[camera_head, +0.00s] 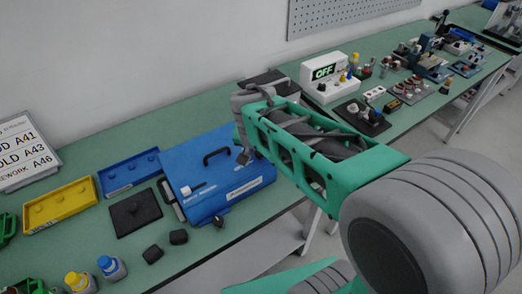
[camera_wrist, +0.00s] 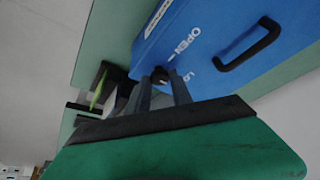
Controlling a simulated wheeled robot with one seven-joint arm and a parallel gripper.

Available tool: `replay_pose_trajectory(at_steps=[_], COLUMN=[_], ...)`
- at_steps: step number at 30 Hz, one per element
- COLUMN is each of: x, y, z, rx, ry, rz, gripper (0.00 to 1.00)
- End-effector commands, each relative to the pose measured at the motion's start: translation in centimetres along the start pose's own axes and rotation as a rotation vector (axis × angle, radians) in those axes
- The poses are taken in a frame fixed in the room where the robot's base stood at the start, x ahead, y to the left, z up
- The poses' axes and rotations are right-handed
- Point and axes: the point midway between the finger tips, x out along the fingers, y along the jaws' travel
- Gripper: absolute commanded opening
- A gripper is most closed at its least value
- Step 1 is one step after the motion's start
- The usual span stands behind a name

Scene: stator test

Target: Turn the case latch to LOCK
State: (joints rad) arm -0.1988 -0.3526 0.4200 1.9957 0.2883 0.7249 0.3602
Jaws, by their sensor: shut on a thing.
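The blue case (camera_head: 215,170) lies on the green bench, with a black handle on its top. The wrist view shows the blue case (camera_wrist: 225,30) close up, with white OPEN lettering and the start of a second word, "LO", cut off by my gripper. My gripper (camera_wrist: 166,84) has its fingers closed around a small dark latch knob (camera_wrist: 160,74) beside this lettering. Fingers and wrist cover most of the knob, so I cannot tell which way the latch points. In the head view my gripper (camera_head: 243,157) reaches down at the case's right side.
The case handle (camera_wrist: 250,45) stands up close to my gripper. Left of the case are a blue tray (camera_head: 128,172), a yellow tray (camera_head: 60,205) and a dark plate (camera_head: 135,212). A white box reading OFF (camera_head: 324,76) and several small parts stand farther right along the bench.

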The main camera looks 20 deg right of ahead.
Motion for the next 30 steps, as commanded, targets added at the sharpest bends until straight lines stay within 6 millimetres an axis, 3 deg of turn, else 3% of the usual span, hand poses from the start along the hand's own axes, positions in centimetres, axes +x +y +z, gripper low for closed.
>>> replay_pose_trajectory(at_steps=[22,23,30], x=[-0.07,-0.06,-0.02], y=[-0.21,-0.21,-0.12], z=[-0.10,-0.10,-0.06], rx=[0.087,0.087,0.088], ry=[0.002,0.002,0.000], rz=[0.033,0.033,0.035], gripper=[0.00,0.28,0.48])
